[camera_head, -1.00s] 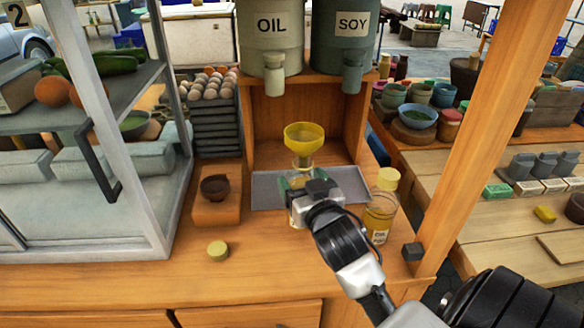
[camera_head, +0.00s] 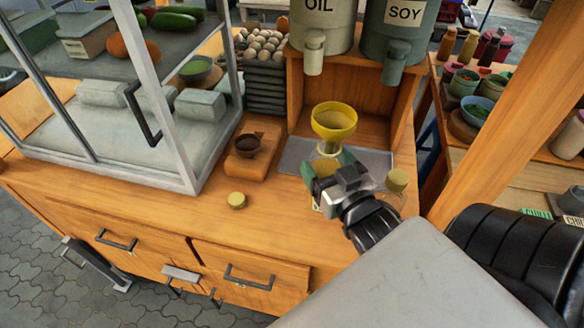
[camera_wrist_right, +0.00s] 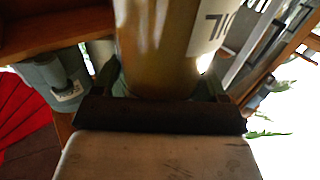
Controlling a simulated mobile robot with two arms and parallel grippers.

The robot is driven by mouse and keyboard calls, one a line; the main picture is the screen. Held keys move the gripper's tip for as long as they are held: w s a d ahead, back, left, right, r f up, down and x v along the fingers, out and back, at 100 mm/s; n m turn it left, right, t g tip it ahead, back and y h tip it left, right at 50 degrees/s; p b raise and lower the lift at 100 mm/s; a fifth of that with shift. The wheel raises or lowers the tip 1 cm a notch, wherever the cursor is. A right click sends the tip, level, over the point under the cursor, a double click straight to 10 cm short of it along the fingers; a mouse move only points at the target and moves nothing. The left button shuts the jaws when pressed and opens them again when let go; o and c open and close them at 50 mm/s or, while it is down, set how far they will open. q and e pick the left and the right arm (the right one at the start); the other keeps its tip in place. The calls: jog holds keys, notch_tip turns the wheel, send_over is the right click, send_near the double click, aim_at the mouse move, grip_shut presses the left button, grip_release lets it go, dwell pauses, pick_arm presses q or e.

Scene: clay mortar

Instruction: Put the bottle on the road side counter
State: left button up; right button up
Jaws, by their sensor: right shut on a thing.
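My right gripper (camera_head: 325,180) is shut on a bottle (camera_wrist_right: 165,40) of yellow-brown liquid with a white label. In the head view the gripper hides most of this bottle. A yellow funnel (camera_head: 334,121) sits at its top. The bottle is over the wooden cart counter (camera_head: 275,225), near the grey mat (camera_head: 296,154); I cannot tell whether its base touches. I cannot make out my left gripper.
OIL (camera_head: 322,28) and SOY (camera_head: 404,35) dispensers stand above the wooden niche. A brown bowl (camera_head: 248,144) on a wooden block and a round yellow lid (camera_head: 237,200) are to the left. A glass case (camera_head: 165,110) bounds the left; a wooden post (camera_head: 505,125) is at the right.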

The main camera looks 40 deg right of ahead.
jog(key=w+f+b, duration=0.1)
jog(key=w+a+f+b, duration=0.1)
jog(key=w+b, duration=0.1)
jog(key=shift+w+f+b, duration=0.15)
jog(key=shift+f+b, duration=0.15)
jog(key=shift+f, duration=0.1)
pick_arm(q)
notch_tip(320, 180, down, 8)
jog(key=w+b, duration=0.1)
jog(key=b, duration=0.1)
jog(key=shift+w+a+b, duration=0.25)
jog(key=shift+a+b, duration=0.1)
jog(key=shift+a, duration=0.05)
pick_arm(e)
jog(key=w+a+f, duration=0.1)
jog(key=w+f, duration=0.6)
jog(key=shift+f, duration=0.2)
pick_arm(q)
jog(key=shift+r, duration=0.1)
jog(key=shift+a, duration=0.1)
pick_arm(e)
jog(key=shift+f, duration=0.1)
